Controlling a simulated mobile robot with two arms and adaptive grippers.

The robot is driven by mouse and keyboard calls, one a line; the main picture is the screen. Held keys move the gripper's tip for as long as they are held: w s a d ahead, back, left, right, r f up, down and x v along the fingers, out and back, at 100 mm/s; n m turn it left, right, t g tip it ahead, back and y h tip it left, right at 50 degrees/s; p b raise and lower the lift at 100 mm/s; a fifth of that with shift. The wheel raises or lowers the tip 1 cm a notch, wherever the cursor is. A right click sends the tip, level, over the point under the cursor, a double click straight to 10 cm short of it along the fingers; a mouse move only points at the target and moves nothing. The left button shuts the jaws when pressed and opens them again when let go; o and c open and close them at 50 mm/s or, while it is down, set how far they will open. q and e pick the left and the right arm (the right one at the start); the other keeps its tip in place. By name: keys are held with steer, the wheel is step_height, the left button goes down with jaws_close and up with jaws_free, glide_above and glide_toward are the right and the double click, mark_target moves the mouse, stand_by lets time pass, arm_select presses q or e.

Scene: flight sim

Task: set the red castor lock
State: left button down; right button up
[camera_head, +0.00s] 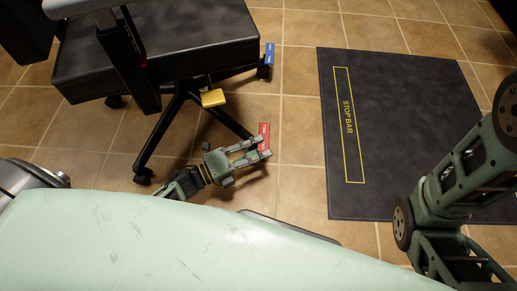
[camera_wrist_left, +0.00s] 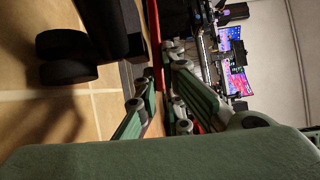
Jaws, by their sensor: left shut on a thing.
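The red castor lock (camera_head: 264,132) is a small red tab with pale lettering, by the near right castor of the chair base. In the left wrist view the red lock (camera_wrist_left: 155,42) shows as a narrow upright strip beyond the fingers. My left gripper (camera_head: 263,147) is low over the floor, its fingers at the near end of the red lock and shut on it. The fingers (camera_wrist_left: 158,84) hide part of the lock and the castor under it. My right arm shows at the right edge, but its gripper is out of view.
The black chair seat (camera_head: 165,50) overhangs the star base. A black mat (camera_head: 400,130) marked STOP BAR lies to the right. Tiled floor between them is clear.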

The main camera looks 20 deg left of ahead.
arm_select(q)
steer(key=shift+f+m+h+b, duration=0.3)
steer(key=shift+f+m+b, duration=0.2)
steer(key=shift+b, duration=0.35)
steer(key=shift+a+r+m, duration=0.1)
steer(key=shift+m, duration=0.2)
steer(key=shift+t, duration=0.3)
steer(key=c, duration=1.9)
jaws_free()
steer(key=shift+o, duration=0.2)
steer(key=v, duration=1.2)
steer(key=shift+w, duration=0.1)
